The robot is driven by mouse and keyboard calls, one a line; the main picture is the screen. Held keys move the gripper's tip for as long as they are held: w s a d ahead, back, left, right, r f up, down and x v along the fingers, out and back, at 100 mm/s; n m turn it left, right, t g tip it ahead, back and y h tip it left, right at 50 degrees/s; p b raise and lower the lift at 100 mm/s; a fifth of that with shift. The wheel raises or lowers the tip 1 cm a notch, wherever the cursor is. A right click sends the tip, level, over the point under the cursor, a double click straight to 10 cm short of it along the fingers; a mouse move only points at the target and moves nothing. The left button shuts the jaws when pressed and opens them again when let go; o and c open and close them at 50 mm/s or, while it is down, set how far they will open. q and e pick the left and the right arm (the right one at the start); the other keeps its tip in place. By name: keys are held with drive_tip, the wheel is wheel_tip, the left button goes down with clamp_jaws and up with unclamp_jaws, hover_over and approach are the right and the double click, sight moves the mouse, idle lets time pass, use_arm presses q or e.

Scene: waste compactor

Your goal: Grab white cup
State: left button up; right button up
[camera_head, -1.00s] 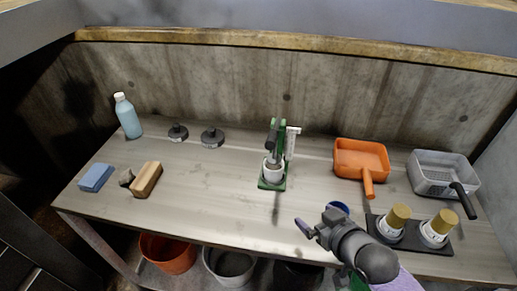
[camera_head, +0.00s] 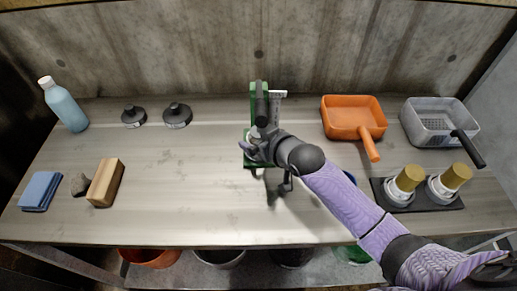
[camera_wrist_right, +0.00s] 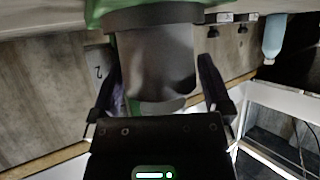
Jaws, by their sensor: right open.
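The white cup sits in the green press (camera_head: 258,98) in the middle of the bench. In the head view it is mostly hidden behind my right gripper (camera_head: 262,152). In the right wrist view the white cup (camera_wrist_right: 157,65) shows large, greyish in shadow, with a dark band of the press above it. My right gripper is open, with one finger on each side of the cup. I cannot tell whether the fingers touch it. My left gripper is not in view.
An orange pan (camera_head: 355,115) and a clear strainer box (camera_head: 438,122) stand to the right. Two gold-topped white pieces sit in a dark tray (camera_head: 424,197) at the front right.

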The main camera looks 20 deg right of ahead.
drive_tip(key=shift+r, duration=0.1)
drive_tip(key=shift+c, duration=1.3)
drive_tip(key=c, duration=1)
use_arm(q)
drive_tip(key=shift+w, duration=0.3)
